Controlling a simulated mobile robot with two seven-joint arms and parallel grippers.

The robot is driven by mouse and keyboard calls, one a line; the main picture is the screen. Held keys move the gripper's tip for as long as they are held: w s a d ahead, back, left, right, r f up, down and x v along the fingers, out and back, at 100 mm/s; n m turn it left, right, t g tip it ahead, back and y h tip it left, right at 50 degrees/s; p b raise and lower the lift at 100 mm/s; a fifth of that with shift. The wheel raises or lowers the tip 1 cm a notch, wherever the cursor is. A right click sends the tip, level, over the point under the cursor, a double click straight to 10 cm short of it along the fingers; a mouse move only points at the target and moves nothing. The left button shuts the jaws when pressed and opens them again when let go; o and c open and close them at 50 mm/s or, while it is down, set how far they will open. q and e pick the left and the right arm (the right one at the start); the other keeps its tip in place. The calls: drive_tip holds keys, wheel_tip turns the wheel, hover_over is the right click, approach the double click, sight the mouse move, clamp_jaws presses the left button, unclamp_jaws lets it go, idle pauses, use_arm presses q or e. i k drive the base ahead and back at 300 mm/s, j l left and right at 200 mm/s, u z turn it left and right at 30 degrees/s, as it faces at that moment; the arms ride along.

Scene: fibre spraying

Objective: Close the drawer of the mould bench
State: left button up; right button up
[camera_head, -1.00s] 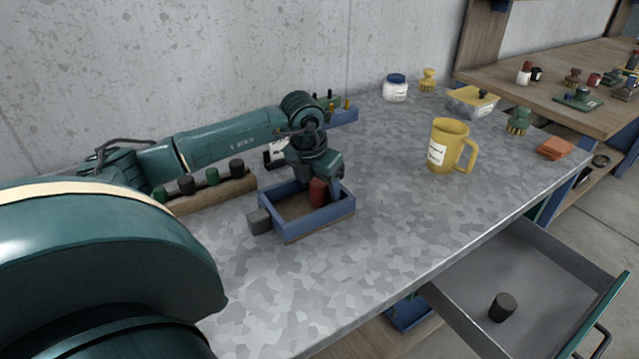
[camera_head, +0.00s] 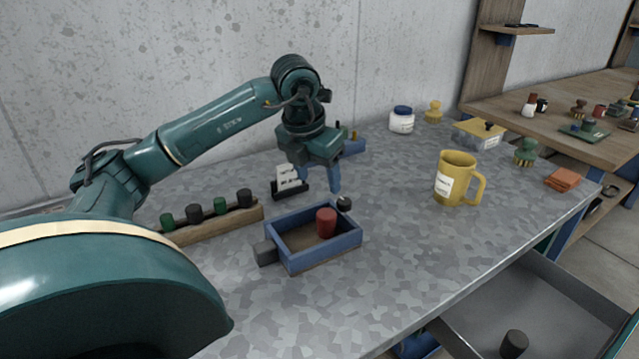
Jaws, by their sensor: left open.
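The mould bench (camera_head: 390,240) has a mottled grey metal top. Its drawer (camera_head: 530,300) is pulled out at the lower right, with a dark cylinder (camera_head: 514,343) inside; its front is partly cut off by the picture edge. My left gripper (camera_head: 319,186) is open and empty, fingers pointing down, above the bench top just behind the blue tray. It is far from the drawer. The blue tray (camera_head: 325,253) holds a red cylinder (camera_head: 326,222) standing upright. My right gripper is not in view.
A yellow mug (camera_head: 455,178) stands near the bench middle. A wooden rack (camera_head: 215,224) with several dark and green plugs lies left of the tray. The bench front is clear.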

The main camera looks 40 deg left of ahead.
sight(561, 317)
drive_tip(key=k+l, duration=0.75)
drive_tip(key=l, duration=0.25)
